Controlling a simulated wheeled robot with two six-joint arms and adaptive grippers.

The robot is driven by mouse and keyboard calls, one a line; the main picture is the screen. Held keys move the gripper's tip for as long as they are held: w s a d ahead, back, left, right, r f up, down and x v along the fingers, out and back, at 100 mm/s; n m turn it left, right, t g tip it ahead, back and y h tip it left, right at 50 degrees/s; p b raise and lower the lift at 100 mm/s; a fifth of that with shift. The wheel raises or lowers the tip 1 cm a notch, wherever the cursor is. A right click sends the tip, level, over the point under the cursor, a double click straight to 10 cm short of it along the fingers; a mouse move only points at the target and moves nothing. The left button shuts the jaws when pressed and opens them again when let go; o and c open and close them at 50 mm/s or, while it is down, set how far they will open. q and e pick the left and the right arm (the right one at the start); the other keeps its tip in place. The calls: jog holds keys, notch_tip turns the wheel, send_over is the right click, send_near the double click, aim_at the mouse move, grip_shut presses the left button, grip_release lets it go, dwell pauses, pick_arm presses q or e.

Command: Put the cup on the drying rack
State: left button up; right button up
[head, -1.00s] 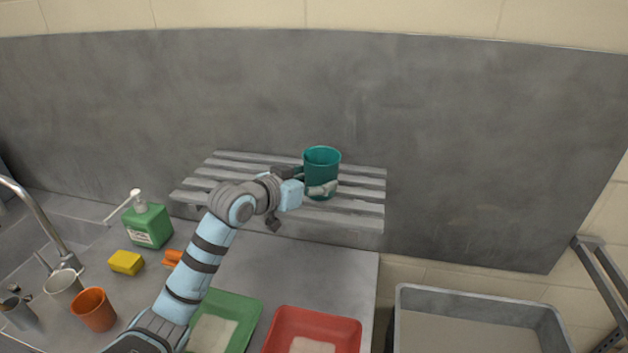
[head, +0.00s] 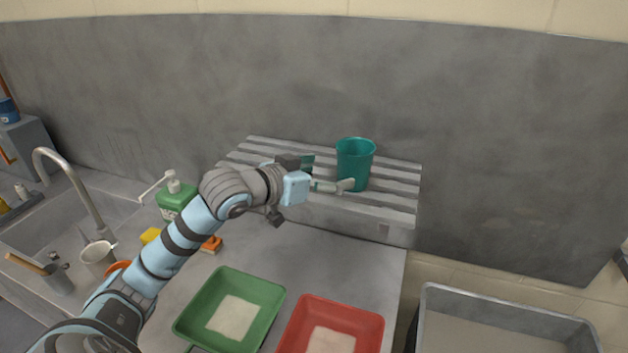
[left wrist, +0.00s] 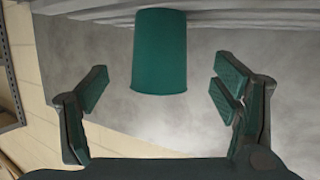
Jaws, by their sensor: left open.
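The teal cup (head: 355,165) stands upright on the slatted grey drying rack (head: 398,217) in the head view. In the left wrist view the cup (left wrist: 160,52) is at the top middle, ahead of and between the spread fingers. My left gripper (head: 330,178) is open and empty, just left of the cup. In the wrist view the fingers (left wrist: 158,92) stand wide, with a gap to the cup on both sides. My right gripper is not in view.
A green tray (head: 262,287) and a red tray (head: 372,328) sit on the counter in front of the rack. A green soap bottle (head: 176,197), faucet (head: 70,172) and white cup (head: 97,258) are at the left. A grey tub (head: 505,318) is at the lower right.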

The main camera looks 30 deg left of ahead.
pick_arm(q)
jog(key=b+v, duration=0.2)
jog(key=v, duration=0.3)
jog(key=shift+d, duration=0.1)
jog(key=shift+s, duration=0.1)
dwell(0.3)
